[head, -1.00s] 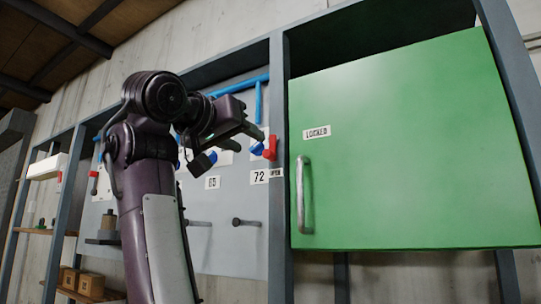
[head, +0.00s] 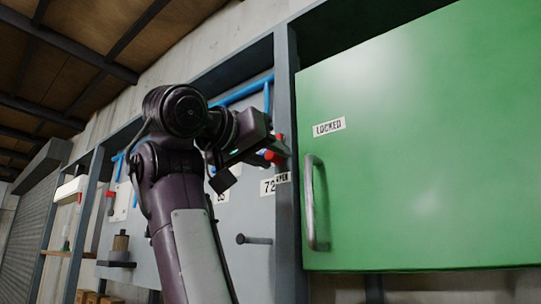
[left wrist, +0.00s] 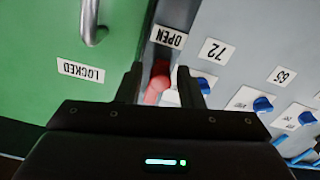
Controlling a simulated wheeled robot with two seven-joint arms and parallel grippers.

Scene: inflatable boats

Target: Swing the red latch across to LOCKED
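The red latch (head: 274,157) sits at the grey post beside the green door (head: 430,200), just above the OPEN label (head: 283,179). The LOCKED label (head: 328,127) is on the door, to the right. My left gripper (head: 270,147) is at the latch and partly covers it. In the left wrist view my left gripper (left wrist: 160,78) is open, with the red latch (left wrist: 157,83) between its spread fingers, nearer the left one. I cannot tell if a finger touches it. There the OPEN label (left wrist: 166,37) appears upside down. My right gripper is not in view.
A vertical metal handle (head: 313,205) sticks out from the door, below the LOCKED label. A grey panel (left wrist: 245,40) with blue knobs (left wrist: 263,104), number labels and blue pipes lies beside the post. A peg (head: 252,239) juts from the panel.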

